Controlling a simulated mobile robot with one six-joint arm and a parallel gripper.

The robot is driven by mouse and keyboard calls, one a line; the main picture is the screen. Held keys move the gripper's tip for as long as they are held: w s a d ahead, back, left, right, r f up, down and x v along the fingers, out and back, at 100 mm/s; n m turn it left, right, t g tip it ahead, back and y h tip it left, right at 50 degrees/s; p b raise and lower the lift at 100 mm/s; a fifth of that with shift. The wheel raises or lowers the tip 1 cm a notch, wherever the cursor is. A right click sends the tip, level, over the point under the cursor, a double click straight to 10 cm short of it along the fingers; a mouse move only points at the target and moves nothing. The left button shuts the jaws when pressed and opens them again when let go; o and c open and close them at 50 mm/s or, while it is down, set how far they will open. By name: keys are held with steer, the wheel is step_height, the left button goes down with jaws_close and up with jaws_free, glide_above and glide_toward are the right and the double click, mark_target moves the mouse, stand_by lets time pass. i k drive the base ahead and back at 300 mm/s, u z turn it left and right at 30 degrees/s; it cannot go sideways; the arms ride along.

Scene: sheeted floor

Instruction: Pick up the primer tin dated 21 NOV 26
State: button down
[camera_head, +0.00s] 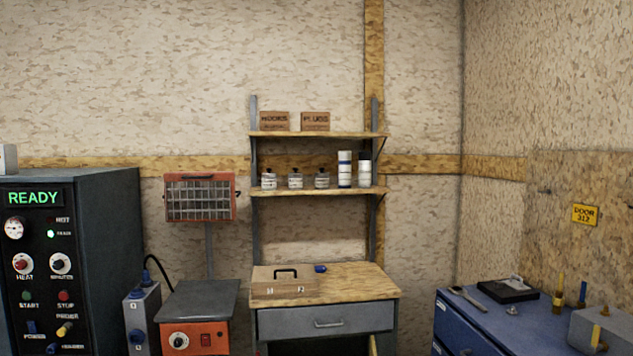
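Three small tins with pale labels and dark tops stand in a row on the lower wall shelf (350,190): a left tin (269,181), a middle tin (295,181) and a right tin (322,180). They stand apart from each other. Their label print is too small to read, so I cannot tell which one carries 21 NOV 26. My gripper is not in view.
Two taller white cylinders, one blue-banded (344,169) and one dark-topped (364,172), stand right of the tins. Below is a wooden bench (365,280) with a handled wooden box (285,290). An orange-framed panel (200,198) is left; a blue cabinet (480,335) is right.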

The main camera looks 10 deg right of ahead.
mark_target(295, 181)
steer(key=u, duration=0.1)
steer(key=i, duration=0.9)
steer(key=z, duration=0.65)
steer(key=k, duration=0.1)
steer(key=z, duration=0.7)
